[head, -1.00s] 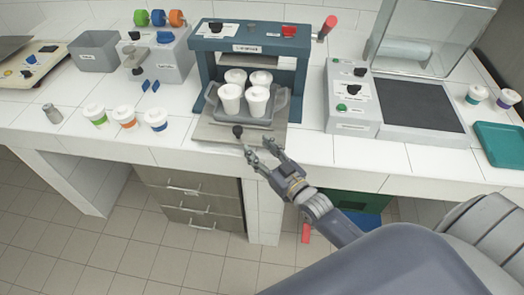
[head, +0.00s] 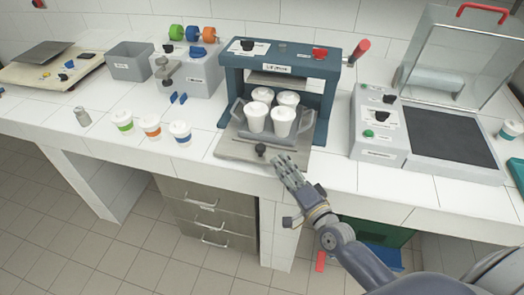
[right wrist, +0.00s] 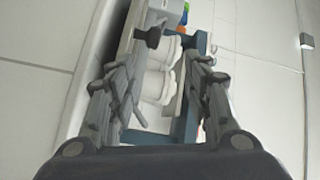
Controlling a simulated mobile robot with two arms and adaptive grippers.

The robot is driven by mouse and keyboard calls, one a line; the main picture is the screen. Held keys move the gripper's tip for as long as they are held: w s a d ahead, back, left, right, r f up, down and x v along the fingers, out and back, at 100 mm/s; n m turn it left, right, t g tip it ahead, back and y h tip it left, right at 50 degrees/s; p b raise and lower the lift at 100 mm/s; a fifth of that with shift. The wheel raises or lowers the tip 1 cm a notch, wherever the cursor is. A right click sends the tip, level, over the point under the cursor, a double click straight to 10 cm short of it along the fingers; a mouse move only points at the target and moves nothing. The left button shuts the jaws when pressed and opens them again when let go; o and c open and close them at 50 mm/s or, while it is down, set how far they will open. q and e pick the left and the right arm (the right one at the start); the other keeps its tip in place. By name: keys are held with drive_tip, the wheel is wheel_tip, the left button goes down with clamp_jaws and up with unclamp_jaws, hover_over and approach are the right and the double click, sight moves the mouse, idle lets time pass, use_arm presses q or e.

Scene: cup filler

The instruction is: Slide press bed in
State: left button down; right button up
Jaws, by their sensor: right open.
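The press (head: 282,58) is a dark blue frame with a red-handled lever at its right. Its grey press bed (head: 235,148) sticks out at the front, with a black knob (head: 260,149) at its front edge. A grey handled tray (head: 236,112) on the bed holds several white lidded cups (head: 257,116). My right gripper (head: 283,163) is open and empty, just right of the knob near the counter's front edge. In the right wrist view the knob (right wrist: 152,37) and cups (right wrist: 157,84) show between the open fingers. My left gripper is out of view.
Three lidded cups (head: 151,127) and a small metal shaker (head: 82,116) stand left of the press. A grey machine with a black plate (head: 450,135) and clear raised cover stands to the right. Bare white counter (head: 330,168) lies between it and my gripper.

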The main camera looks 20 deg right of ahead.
sight(263, 150)
drive_tip(key=w+a+m, duration=0.1)
drive_tip(key=w+m, duration=0.2)
drive_tip(key=m, duration=0.4)
drive_tip(key=w+a+m+b, duration=0.1)
drive_tip(key=w+m, duration=0.3)
drive_tip(key=m, duration=0.3)
drive_tip(key=w+a+m, duration=0.1)
drive_tip(key=w+m, duration=0.2)
drive_tip(key=m, duration=0.4)
drive_tip(key=shift+w+a+f+y+b, duration=0.2)
drive_tip(key=shift+w+y+b, duration=0.1)
drive_tip(key=shift+w+b, duration=0.1)
